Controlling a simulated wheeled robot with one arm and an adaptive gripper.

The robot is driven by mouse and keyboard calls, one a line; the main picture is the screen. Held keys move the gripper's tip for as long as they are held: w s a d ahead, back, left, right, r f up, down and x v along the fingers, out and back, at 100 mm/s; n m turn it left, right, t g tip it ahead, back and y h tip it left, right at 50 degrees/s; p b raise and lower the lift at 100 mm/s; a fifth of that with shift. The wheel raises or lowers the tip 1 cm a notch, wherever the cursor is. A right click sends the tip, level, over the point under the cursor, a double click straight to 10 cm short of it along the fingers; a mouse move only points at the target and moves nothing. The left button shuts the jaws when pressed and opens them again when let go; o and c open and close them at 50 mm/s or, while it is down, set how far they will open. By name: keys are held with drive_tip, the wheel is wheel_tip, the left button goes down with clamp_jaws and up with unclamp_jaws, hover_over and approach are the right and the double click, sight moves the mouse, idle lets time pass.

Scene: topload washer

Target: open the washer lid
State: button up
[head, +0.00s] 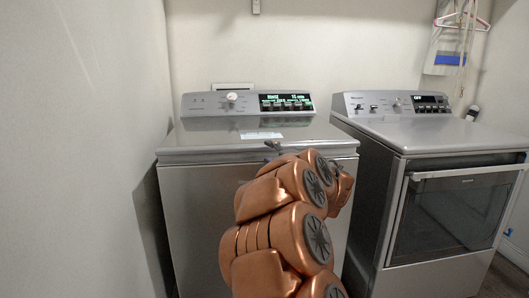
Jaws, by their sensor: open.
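The topload washer (185,215) stands left of centre, a grey metal box with a lit control panel (247,102) at its back. Its lid (215,135) looks flat and shut, with a pale label near the middle. My copper-coloured arm rises from the bottom and hides part of the washer's front. My gripper (271,145) is at the lid's front edge, near its middle. Only a small dark part of the gripper shows past the arm, and it looks open. I cannot tell whether it touches the lid. No held thing shows.
A dryer (445,138) with a glass front door (452,213) stands close on the right, a narrow gap from the washer. A plain wall (80,130) runs along the left. Hangers (461,20) hang at the upper right.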

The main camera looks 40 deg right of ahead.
sight(264, 149)
drive_tip(key=shift+x, duration=2.1)
clamp_jaws()
